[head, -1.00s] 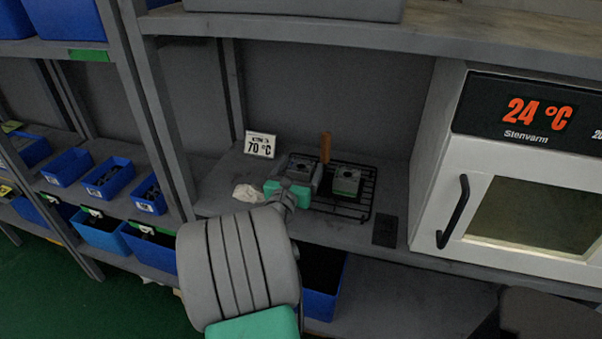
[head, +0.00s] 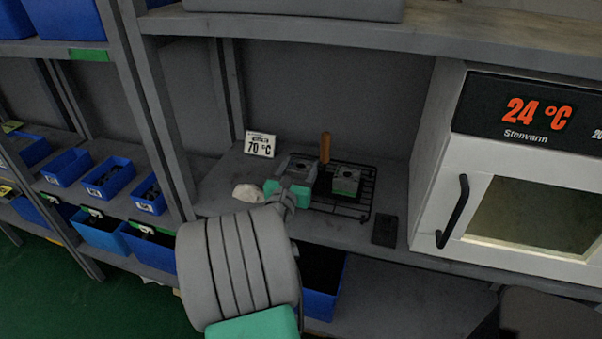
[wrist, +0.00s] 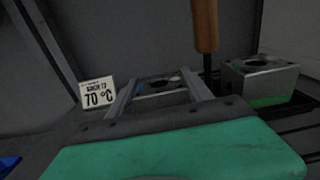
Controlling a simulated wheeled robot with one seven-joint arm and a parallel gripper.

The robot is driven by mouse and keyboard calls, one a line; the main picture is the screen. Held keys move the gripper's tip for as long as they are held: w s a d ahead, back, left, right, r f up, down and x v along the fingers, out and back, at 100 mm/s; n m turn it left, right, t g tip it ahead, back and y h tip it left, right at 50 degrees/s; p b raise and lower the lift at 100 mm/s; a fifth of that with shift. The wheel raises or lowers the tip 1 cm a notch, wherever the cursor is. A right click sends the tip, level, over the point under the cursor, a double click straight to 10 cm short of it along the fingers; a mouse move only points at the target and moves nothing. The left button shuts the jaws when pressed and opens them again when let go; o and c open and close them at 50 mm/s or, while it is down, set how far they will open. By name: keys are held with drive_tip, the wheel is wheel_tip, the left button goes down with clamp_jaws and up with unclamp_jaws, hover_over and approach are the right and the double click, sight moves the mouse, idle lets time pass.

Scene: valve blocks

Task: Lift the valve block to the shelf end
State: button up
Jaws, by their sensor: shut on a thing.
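A grey metal valve block (head: 298,164) is held between the fingers of my gripper (head: 294,176), at the left end of the wire rack. In the wrist view the same block (wrist: 158,86) shows between the two fingers of my gripper (wrist: 160,94), with a round opening in its top. My gripper's body hides its lower part, so I cannot tell whether it touches the rack. A second valve block (head: 345,179) with a green stripe sits on the rack to the right. It also shows in the wrist view (wrist: 260,78).
The wire rack (head: 352,211) stands on the grey shelf (head: 222,200). A wooden handle (head: 325,148) rises behind the blocks. A 70 °C sign (head: 259,144) and a white cloth-like lump (head: 248,193) are left. A dark pad (head: 384,231) and an oven (head: 520,210) are right.

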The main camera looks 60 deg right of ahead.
clamp_jaws()
drive_tip(key=shift+r, duration=0.1)
